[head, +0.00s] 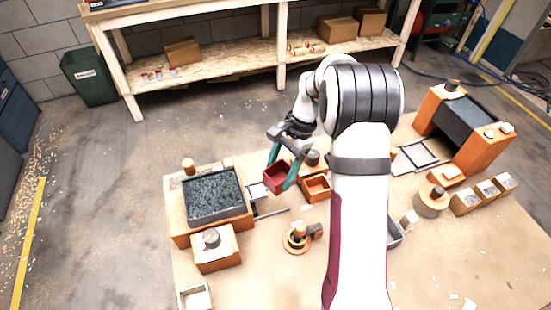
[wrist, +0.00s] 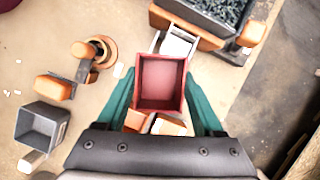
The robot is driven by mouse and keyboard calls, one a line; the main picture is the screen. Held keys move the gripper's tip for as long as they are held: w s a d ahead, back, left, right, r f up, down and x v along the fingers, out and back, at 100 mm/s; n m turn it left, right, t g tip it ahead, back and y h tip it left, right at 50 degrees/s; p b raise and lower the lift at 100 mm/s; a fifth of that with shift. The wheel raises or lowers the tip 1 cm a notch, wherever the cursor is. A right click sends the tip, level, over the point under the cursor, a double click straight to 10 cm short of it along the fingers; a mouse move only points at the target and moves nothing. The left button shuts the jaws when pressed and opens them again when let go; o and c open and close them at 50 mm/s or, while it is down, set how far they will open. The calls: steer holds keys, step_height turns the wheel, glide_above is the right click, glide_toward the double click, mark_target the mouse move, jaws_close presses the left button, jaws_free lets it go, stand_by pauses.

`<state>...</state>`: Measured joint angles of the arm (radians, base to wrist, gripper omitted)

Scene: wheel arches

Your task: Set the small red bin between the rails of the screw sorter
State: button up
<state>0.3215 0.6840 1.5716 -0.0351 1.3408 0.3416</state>
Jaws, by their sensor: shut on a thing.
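The small red bin (head: 277,178) is an open box held between the teal fingers of my gripper (head: 280,172), which is shut on its sides. In the wrist view the red bin (wrist: 161,80) is seen from above, looks empty, and has a teal finger on either side. The screw sorter (head: 179,220) is orange with a dark tray of screws, left of the bin. Its rails (head: 272,212) stick out to the right, beside and partly behind the bin. In the wrist view pale rails (wrist: 178,43) show just beyond the bin; its height above them is unclear.
An orange bin (head: 316,188) stands close right of the red bin. A round wooden piece with a knob (head: 298,238) stands in front. A grey bin (wrist: 42,127) lies at left in the wrist view. Another orange machine (head: 485,148) stands at far right.

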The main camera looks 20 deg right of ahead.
steer(key=f+m, duration=0.1)
steer(key=d+f+m, duration=0.1)
steer(key=d+f+m+t, duration=0.1)
steer(key=m, duration=0.1)
steer(key=shift+w+f, duration=0.35)
steer(key=shift+w, duration=0.05)
steer(key=shift+f, duration=2.7)
steer(key=o, duration=1.3)
steer(key=shift+f, duration=0.1)
steer(key=shift+o, duration=0.2)
